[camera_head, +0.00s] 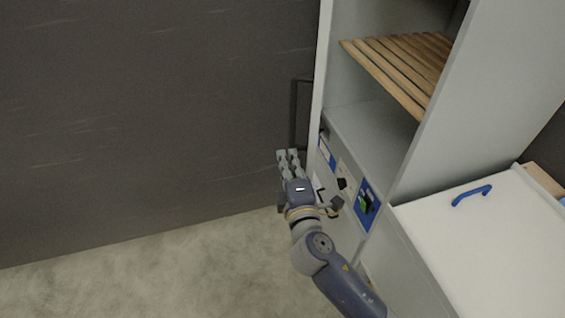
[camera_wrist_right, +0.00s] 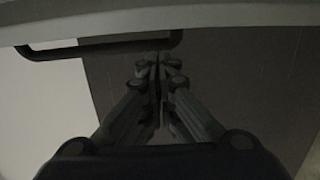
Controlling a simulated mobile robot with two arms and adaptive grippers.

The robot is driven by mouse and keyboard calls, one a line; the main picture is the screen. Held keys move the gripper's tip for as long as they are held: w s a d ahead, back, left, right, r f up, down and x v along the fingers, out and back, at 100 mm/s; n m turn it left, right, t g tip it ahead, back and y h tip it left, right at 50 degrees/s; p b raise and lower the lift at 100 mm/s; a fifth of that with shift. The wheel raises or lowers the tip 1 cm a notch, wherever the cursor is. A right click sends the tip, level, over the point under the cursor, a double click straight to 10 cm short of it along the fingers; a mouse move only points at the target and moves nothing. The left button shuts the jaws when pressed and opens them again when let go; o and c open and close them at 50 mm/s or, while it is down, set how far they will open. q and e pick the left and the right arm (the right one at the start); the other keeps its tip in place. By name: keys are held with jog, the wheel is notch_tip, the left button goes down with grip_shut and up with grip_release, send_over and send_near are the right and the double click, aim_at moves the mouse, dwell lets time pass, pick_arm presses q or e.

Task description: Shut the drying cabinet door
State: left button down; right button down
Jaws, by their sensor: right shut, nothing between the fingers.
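The drying cabinet (camera_head: 480,100) is light grey, and its upper compartment stands open with a wooden slatted shelf (camera_head: 405,65) inside. A narrow pale upright panel (camera_head: 321,70) at the opening's left edge appears to be the open door. A dark bar handle (camera_head: 294,115) shows just left of it. In the right wrist view the handle (camera_wrist_right: 95,48) runs below a grey edge. My right gripper (camera_head: 288,156) is shut and empty, just below and left of the handle. Its fingertips (camera_wrist_right: 158,65) show close to the handle's right end; contact cannot be told. My left gripper is out of view.
A control panel (camera_head: 368,203) with knobs and blue labels is on the cabinet front beside my right wrist. A white-topped unit (camera_head: 490,235) with a blue handle (camera_head: 471,195) stands at right. The dark wall (camera_head: 140,110) is behind; the floor (camera_head: 150,275) at left is clear.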

jog(key=shift+s+d+r, duration=0.1)
jog(key=shift+s+d, duration=0.05)
jog(key=shift+d, duration=0.4)
jog(key=shift+s+d+r, duration=0.1)
jog(key=shift+s+d, duration=0.05)
jog(key=shift+d, duration=0.35)
jog(key=shift+f, duration=0.1)
